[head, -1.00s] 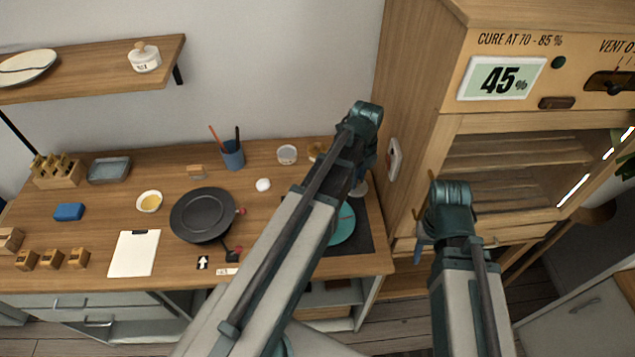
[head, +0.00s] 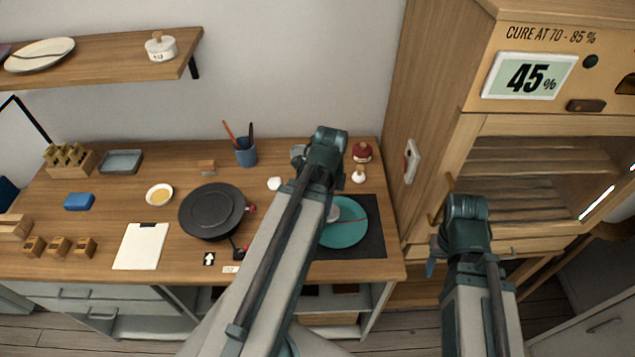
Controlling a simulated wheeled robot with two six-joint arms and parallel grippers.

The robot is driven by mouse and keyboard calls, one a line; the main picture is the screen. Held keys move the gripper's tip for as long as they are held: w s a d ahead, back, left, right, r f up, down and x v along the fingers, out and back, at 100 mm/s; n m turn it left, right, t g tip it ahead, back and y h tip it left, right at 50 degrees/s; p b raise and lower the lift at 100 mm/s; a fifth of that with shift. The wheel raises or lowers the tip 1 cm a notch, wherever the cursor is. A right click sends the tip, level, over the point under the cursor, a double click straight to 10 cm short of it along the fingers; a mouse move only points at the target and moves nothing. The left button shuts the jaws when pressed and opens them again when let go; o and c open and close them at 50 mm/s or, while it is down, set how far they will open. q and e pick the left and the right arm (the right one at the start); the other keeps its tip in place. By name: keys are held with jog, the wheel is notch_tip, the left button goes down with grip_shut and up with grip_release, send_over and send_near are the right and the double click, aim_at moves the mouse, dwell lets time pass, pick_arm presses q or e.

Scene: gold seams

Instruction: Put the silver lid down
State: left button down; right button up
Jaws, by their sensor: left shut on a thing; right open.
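My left gripper (head: 334,188) is above the right part of the workbench, jaws pointing down, its fingers mostly hidden behind my own arm. A small pale silver-grey round piece (head: 335,212), which looks like the silver lid, shows below it, over the teal plate (head: 345,234). The gripper is shut on it; I cannot tell whether it touches the plate. The plate has a thin reddish line and sits on a dark mat (head: 373,240). A grey round container (head: 298,152) stands behind, partly covered by my arm. My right gripper (head: 433,252) is open, right of the bench, before the cabinet.
A red-topped item (head: 361,152) and a small pale knobbed item (head: 359,174) stand behind the mat. A black round plate (head: 211,210), white lump (head: 274,184) and blue cup (head: 245,153) are left of my arm. The wooden cabinet (head: 432,140) bounds the right; its display reads 45%.

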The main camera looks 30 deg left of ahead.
pick_arm(q)
jog(key=w+a, duration=0.3)
jog(key=w+a+f+b, duration=0.1)
jog(key=w+a, duration=0.2)
jog(key=w, duration=0.1)
jog(key=w+a, duration=0.3)
jog(key=w, duration=0.1)
jog(key=shift+w+a+f, duration=0.2)
jog(key=shift+w+a, duration=0.25)
jog(key=shift+w, duration=0.1)
notch_tip(320, 180, down, 4)
jog(key=b, duration=0.4)
jog(key=shift+w+a+r, duration=0.1)
jog(key=shift+a+r, duration=0.05)
jog(key=shift+f, duration=0.2)
jog(key=c, duration=0.7)
grip_release()
jog(key=shift+r, duration=0.1)
